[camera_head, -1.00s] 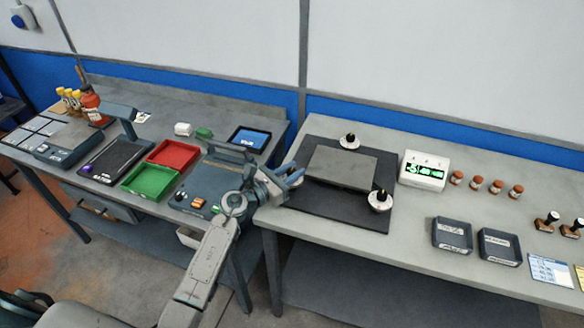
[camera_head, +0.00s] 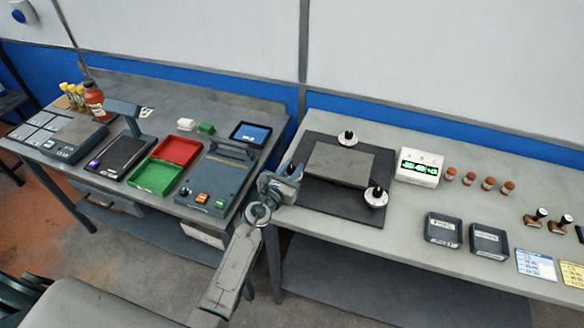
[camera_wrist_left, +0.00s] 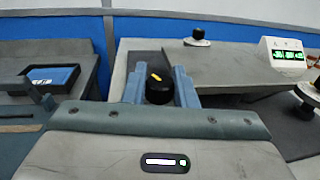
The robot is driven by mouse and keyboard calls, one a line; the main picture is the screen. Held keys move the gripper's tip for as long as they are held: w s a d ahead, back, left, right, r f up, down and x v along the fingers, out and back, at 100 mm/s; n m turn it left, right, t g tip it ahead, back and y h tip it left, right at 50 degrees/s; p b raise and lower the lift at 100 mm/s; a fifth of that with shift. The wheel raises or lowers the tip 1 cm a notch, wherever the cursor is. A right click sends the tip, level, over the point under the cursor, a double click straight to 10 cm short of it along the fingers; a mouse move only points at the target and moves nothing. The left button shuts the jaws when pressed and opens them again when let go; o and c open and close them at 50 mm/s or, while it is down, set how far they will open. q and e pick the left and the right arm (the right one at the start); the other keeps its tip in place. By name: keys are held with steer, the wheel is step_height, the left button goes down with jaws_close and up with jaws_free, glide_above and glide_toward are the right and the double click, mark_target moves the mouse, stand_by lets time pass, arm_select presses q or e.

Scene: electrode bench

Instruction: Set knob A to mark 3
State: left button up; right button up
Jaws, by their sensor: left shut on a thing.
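My left gripper (camera_head: 287,169) is at the left end of the dark mat (camera_head: 362,209) on the right bench. In the left wrist view, my left gripper (camera_wrist_left: 158,80) is shut on a black knob (camera_wrist_left: 158,92) with a yellow pointer mark, one finger on each side. This knob is mostly hidden by the gripper in the head view; its letter and scale marks cannot be read. A white display box (camera_head: 418,167) lettered A, B, C shows green digits too small to read surely. My right gripper is not in view.
Another black knob stands behind the grey plate (camera_head: 340,165), the back knob (camera_head: 348,138), and a third, the right knob (camera_head: 376,196), at its front right corner. Two dark trays (camera_head: 443,229) lie farther right. The left bench holds red and green trays (camera_head: 153,176).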

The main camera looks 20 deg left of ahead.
arm_select(q)
steer(key=o, duration=1)
steer(key=shift+c, duration=0.2)
steer(key=s, duration=0.3)
steer(key=s+a, duration=0.1)
steer(key=s, duration=0.2)
steer(key=s+a, duration=0.1)
steer(key=s, duration=0.2)
steer(key=shift+s+f+b, duration=0.1)
steer(key=shift+s+b, duration=0.2)
steer(key=shift+s, duration=0.5)
